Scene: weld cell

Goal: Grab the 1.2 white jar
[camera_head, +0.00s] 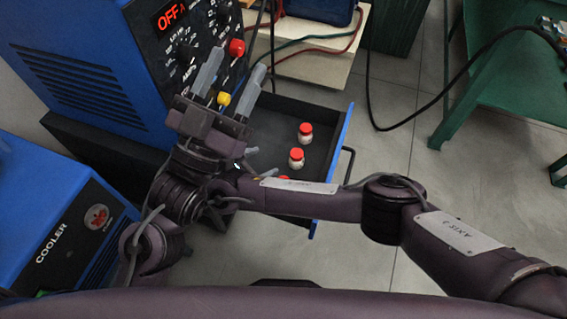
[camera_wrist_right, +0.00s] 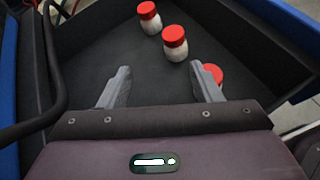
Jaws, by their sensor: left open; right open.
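Three small white jars with red lids stand in the open drawer. The far jar (camera_head: 305,133) and the middle jar (camera_head: 296,158) show clearly; the near jar (camera_head: 284,178) is mostly hidden by my arm. I cannot read a label. In the right wrist view, the far jar (camera_wrist_right: 150,17) and middle jar (camera_wrist_right: 175,43) stand ahead of my open right gripper (camera_wrist_right: 160,70). The near jar (camera_wrist_right: 211,72) is partly behind its right finger. Nothing is between the fingers. My left gripper (camera_head: 238,64) is open in front of the welder panel, above the drawer.
The drawer (camera_head: 335,137) has a blue front and a dark handle (camera_head: 346,165). The blue welder (camera_head: 95,60) has a red knob (camera_head: 236,47) near my left gripper. A blue cooler (camera_head: 60,215) stands at lower left. A green table (camera_head: 510,60) stands at right beyond open floor.

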